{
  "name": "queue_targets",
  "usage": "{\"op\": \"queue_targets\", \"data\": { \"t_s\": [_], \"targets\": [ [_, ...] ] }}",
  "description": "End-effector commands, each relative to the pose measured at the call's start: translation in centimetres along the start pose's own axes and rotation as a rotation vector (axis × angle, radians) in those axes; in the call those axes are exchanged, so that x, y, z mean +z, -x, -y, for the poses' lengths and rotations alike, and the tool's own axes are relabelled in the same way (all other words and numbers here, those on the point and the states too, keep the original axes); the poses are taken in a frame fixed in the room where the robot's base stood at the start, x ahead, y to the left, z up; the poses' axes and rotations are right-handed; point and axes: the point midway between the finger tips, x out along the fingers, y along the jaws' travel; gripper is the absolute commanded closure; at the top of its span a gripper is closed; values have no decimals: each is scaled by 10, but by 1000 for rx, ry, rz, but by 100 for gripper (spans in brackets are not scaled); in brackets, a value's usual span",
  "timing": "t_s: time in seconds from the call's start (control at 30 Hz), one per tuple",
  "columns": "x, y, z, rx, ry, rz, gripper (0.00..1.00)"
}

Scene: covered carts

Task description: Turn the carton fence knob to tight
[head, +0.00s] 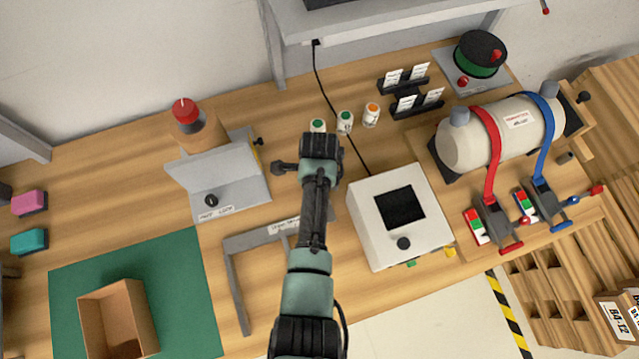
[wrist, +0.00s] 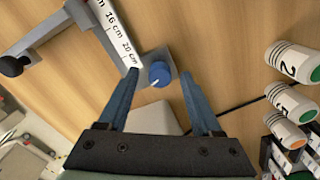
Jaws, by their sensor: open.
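The carton fence (head: 236,285) is a grey frame with a white scale strip, standing on the wooden bench in the head view. In the wrist view its scale (wrist: 122,42) reads up to 20 cm. A round blue knob (wrist: 158,74) sits on a grey plate at that end. A white mark on the knob points to the lower left of the picture. My gripper (wrist: 159,78) is open, its blue fingers on either side of the knob in the picture, with no visible contact. In the head view my gripper (head: 320,152) and arm hide the knob.
Bottles with green and orange tops (head: 345,121) stand close behind my gripper. A white box with a dark screen (head: 430,230) stands to the right. A grey folding plate unit (head: 225,178) is on the left. An open carton (head: 100,310) sits on a green mat (head: 190,290).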

Motion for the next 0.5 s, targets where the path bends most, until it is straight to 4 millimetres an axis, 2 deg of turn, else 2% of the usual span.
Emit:
{"op": "queue_targets", "data": {
  "t_s": [0.13,0.27,0.5],
  "targets": [
    [0,3,0,-1,0,0,34],
    [0,16,1,-4,0,0,34],
    [0,59,1,-6,1,1,34]
  ]
}}
